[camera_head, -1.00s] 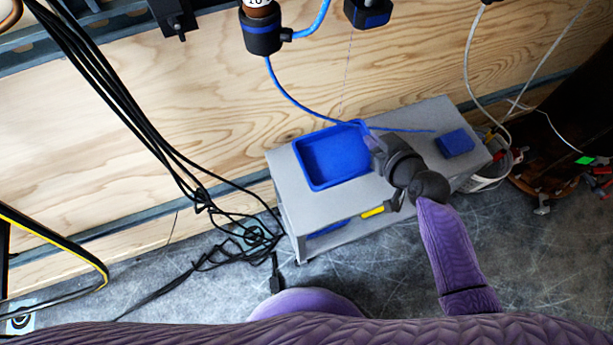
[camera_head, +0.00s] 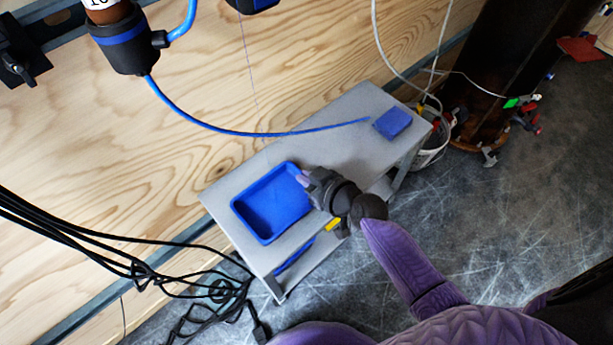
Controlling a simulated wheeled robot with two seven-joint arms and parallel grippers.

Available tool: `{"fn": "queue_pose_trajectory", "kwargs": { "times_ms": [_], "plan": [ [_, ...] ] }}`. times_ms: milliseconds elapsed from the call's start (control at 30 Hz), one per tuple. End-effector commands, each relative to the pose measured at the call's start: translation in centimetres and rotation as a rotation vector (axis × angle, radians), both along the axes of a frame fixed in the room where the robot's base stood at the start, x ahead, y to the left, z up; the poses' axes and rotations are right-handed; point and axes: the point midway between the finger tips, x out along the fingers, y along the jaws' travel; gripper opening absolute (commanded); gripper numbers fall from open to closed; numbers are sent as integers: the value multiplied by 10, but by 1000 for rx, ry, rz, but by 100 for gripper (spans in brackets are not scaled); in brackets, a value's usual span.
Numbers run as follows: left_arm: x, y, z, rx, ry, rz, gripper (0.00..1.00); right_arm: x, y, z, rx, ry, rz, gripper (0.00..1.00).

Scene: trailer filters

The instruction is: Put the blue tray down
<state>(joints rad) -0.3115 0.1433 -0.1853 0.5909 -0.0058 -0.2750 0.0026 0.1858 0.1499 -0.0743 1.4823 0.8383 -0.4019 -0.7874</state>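The blue tray (camera_head: 270,203) is a shallow open box and looks empty. It appears over the left part of the grey table (camera_head: 330,130); from above I cannot tell whether it rests on the top or is held just over it. My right gripper (camera_head: 306,181) is at the tray's right edge, with its fingertips against or over the rim. The wrist hides part of the gripper, so I cannot tell whether the fingers are closed on the rim. My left gripper is not in view.
A blue block (camera_head: 392,123) lies at the table's far right end. A blue hose (camera_head: 215,129) crosses the back of the table. Black cables (camera_head: 150,275) hang and pile up at the lower left. A white bucket (camera_head: 432,150) stands beyond the table's right end. The table's middle is clear.

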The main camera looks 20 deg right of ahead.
Motion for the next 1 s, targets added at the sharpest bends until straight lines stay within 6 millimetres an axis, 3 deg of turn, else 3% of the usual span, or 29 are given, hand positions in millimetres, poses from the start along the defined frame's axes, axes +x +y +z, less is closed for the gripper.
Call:
{"fn": "queue_pose_trajectory", "kwargs": {
  "times_ms": [33,200,533,1000],
  "plan": [
    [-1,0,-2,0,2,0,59,0,0,-3,0,1,0,6],
    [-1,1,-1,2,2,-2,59,0,0,-1,0,0,0,39],
    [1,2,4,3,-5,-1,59,0,0,6,1,-2,0,39],
    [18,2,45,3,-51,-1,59,-85,-31,56,-2,-1,2,39]
  ]
}}
